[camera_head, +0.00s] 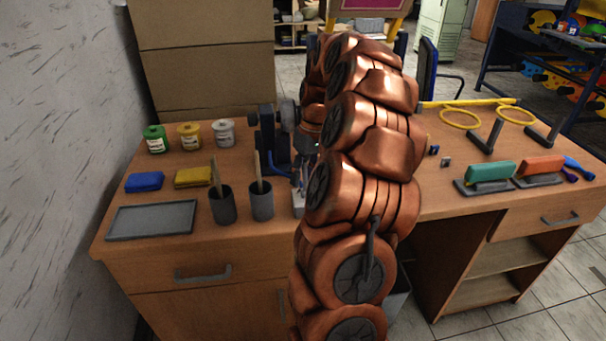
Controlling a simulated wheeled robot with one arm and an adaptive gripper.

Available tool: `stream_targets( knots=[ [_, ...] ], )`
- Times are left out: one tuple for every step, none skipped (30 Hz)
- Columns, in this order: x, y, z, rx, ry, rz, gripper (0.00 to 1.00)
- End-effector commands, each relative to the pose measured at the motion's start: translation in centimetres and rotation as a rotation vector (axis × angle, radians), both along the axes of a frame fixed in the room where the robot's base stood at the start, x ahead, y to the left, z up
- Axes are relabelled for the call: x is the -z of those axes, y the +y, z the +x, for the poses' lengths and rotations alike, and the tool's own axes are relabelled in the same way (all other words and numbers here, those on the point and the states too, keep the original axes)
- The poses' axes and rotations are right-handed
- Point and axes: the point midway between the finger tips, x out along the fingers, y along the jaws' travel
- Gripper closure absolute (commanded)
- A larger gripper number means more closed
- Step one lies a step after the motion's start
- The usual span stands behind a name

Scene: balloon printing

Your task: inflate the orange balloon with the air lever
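I see no orange balloon; the area behind my copper-coloured arm is hidden. A dark blue-grey upright device (268,140) stands on the table just left of my arm, partly covered by it. I cannot tell which part of it is the air lever. My arm rises through the middle of the view and folds over at the top, with its far links coming down behind. The end of my arm is beside or behind this device; my gripper's fingers cannot be made out clearly, nor whether they touch anything.
The wooden table (130,243) holds green (155,138), yellow (188,135) and grey (223,132) jars. Near them are a blue block (145,182), yellow block (192,177), grey tray (152,220) and two dark cups (222,207). Green (490,171) and orange (541,166) blocks sit right.

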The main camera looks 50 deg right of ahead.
Motion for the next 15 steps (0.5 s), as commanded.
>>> stream_targets(
  knots=[
    [0.01, -0.01, 0.0, 0.0, 0.0, 0.0, 0.61],
    [0.01, -0.01, 0.0, 0.0, 0.0, 0.0, 0.61],
    [0.01, -0.01, 0.01, 0.0, 0.0, 0.0, 0.61],
    [0.01, -0.01, 0.01, 0.0, 0.0, 0.0, 0.61],
    [0.01, -0.01, 0.01, 0.0, 0.0, 0.0, 0.61],
    [0.0, -0.01, 0.01, 0.0, 0.0, 0.0, 0.63],
    [0.0, -0.01, 0.01, 0.0, 0.0, 0.0, 0.66],
    [0.0, -0.01, 0.01, 0.0, 0.0, 0.0, 0.69],
    [0.0, -0.01, 0.02, 0.0, -0.001, 0.0, 0.73],
    [0.0, -0.01, 0.02, 0.0, 0.0, -0.001, 0.76],
    [0.0, -0.01, 0.02, 0.0, 0.0, -0.001, 0.79],
    [0.0, -0.01, 0.02, 0.0, 0.0, -0.001, 0.84],
    [0.0, -0.01, 0.02, 0.0, 0.0, 0.0, 0.87],
    [0.0, -0.01, 0.02, 0.0, 0.0, 0.0, 0.9],
    [-0.01, -0.01, 0.02, 0.0, -0.001, 0.0, 0.94]
  ],
)
